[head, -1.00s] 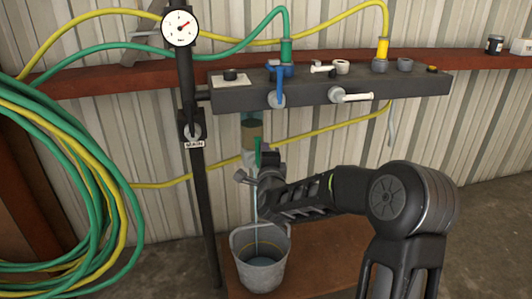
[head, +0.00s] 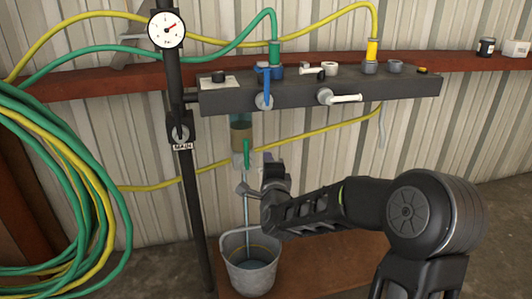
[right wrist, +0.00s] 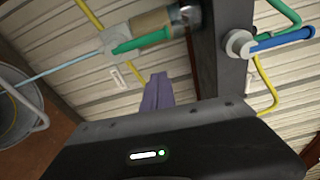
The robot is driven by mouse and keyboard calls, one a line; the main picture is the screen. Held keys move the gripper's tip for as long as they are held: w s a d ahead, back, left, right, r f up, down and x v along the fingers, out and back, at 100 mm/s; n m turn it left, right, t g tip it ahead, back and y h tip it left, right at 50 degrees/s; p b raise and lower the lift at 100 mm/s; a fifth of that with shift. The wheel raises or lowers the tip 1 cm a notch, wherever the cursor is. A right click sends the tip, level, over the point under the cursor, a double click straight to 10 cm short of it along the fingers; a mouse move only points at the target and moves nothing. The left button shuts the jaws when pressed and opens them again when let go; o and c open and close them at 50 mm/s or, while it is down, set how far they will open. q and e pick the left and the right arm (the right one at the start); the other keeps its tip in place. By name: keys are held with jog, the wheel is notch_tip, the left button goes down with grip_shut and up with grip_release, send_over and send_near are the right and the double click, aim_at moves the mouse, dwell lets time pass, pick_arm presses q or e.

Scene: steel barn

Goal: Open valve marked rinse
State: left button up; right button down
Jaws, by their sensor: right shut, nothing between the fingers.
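The green lever lies along the drain pipe, also seen in the right wrist view (right wrist: 142,40). A thin stream (head: 248,215) runs into a metal bucket (head: 250,272). I cannot read any rinse mark. My right gripper (head: 272,168) is shut and empty, just right of the green lever, apart from it; its fingers show in the wrist view (right wrist: 156,93). My left gripper is not in view.
A black post (head: 188,210) with a gauge (head: 166,29) and a valve labelled MAIN (head: 180,132) stands left of the bucket. Coiled green and yellow hoses (head: 45,200) hang far left. A yellow hose (head: 320,135) crosses behind. The space right of the bucket is mostly free.

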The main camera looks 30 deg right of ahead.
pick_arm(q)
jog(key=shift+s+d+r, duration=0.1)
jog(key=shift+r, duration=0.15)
pick_arm(e)
jog(key=v, duration=0.4)
jog(key=shift+d, duration=0.1)
